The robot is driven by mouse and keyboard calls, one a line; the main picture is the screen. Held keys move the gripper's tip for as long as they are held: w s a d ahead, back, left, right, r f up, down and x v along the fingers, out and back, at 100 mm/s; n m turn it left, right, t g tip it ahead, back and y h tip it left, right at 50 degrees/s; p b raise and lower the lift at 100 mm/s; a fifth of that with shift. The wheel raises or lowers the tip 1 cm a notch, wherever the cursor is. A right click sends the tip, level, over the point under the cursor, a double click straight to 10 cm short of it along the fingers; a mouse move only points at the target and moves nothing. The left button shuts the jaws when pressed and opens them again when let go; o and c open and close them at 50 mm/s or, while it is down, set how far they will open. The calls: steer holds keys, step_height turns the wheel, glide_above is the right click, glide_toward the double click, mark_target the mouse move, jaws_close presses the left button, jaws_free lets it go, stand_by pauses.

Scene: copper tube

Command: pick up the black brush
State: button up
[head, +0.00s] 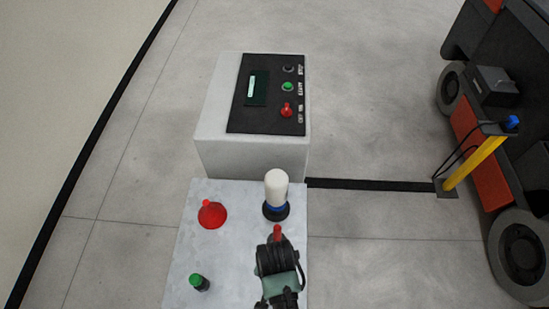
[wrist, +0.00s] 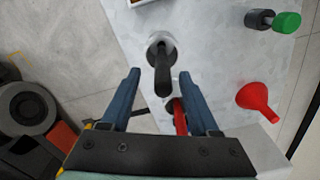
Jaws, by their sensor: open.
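My gripper (wrist: 160,74) is open and empty. In the wrist view its two blue fingers lie on either side of the handle's free end; I cannot tell the height between them. In the head view my gripper (head: 277,258) is over the table's right side, and the brush is hidden there.
A red-handled thing (wrist: 180,118) shows beside the right finger. A red funnel (head: 211,216), a green-capped black item (head: 199,283) and a white cylinder (head: 276,187) stand on the table. A control box (head: 215,125) adjoins its far edge. A wheeled machine (head: 500,150) is at right.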

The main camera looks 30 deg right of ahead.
steer(key=shift+w+f+p, duration=0.2)
steer(key=shift+f+p, duration=0.2)
steer(key=shift+f, duration=2.1)
jaws_close()
